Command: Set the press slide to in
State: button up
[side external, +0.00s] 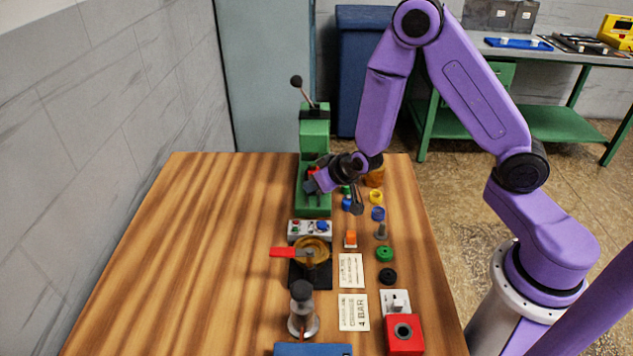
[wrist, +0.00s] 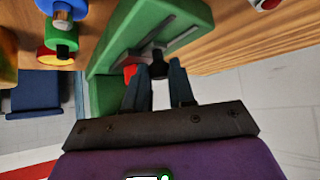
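The green press (side external: 314,140) stands at the back of the wooden table, with a black-knobbed lever on top. In the wrist view the green press body (wrist: 110,70) has a grey slide track (wrist: 178,38) with a red part (wrist: 130,71) and a dark knob (wrist: 158,68) at its end. My gripper (side external: 313,184) is at the front of the press. In the wrist view its two fingers (wrist: 159,74) are apart, one on each side of the dark knob. Contact with the knob cannot be told. The slide's position is partly hidden by the gripper.
A button box (side external: 310,228), a brass-coloured valve with a red handle (side external: 290,253) and a grey-black post (side external: 302,310) stand in front of the press. Several small coloured parts, cards (side external: 351,270) and a red box (side external: 404,335) lie to the right. The table's left side is clear.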

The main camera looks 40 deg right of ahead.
grip_shut()
jog(key=shift+w+d, duration=1.25)
jog(key=shift+d, duration=0.05)
jog(key=o, duration=0.6)
grip_release()
jog(key=shift+w, duration=0.1)
jog(key=shift+o, duration=0.4)
jog(key=shift+s+a+r, duration=0.1)
jog(key=shift+s+r, duration=0.35)
jog(key=shift+s, duration=0.05)
jog(key=v, duration=1.6)
jog(key=shift+s, duration=0.1)
